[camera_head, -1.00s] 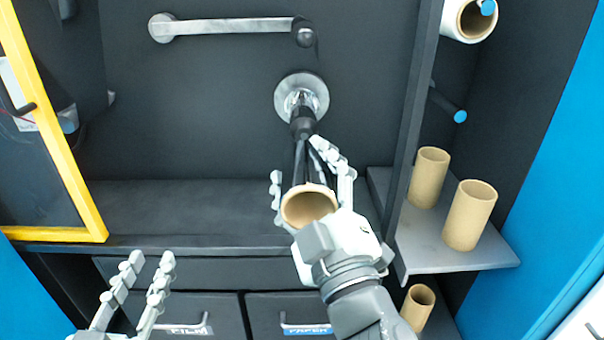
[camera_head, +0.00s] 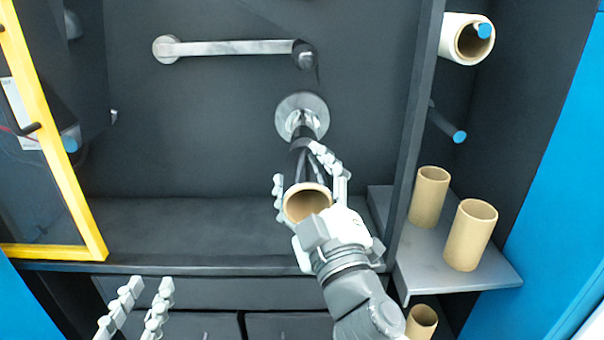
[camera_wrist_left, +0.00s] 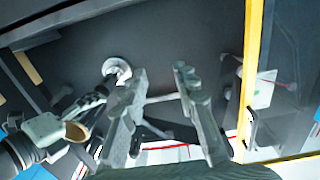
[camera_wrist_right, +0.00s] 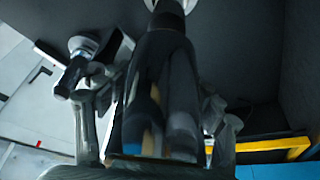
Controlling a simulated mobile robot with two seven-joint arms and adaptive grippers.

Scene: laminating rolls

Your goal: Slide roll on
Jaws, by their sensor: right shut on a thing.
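My right gripper (camera_head: 306,172) is shut on a dark, glossy roll (camera_wrist_right: 165,85) with an open cardboard core (camera_head: 307,203) facing the head camera. Its fingers lie along both sides of the roll. The roll lines up with the spindle (camera_head: 302,134), which has a round chrome flange (camera_head: 302,115) on the back wall. The roll's far end is close to the spindle; I cannot tell how far it is around it. My left gripper (camera_head: 148,292) is open and empty at the lower left, and its fingers also show in the left wrist view (camera_wrist_left: 160,95).
A grey bar (camera_head: 230,47) crosses the wall above the flange. A yellow-framed door (camera_head: 70,190) stands at left. At right, a divider (camera_head: 412,140) borders a shelf (camera_head: 430,265) with two cardboard tubes (camera_head: 428,197). A pale roll (camera_head: 449,38) hangs on a blue-tipped peg above. Drawers are below.

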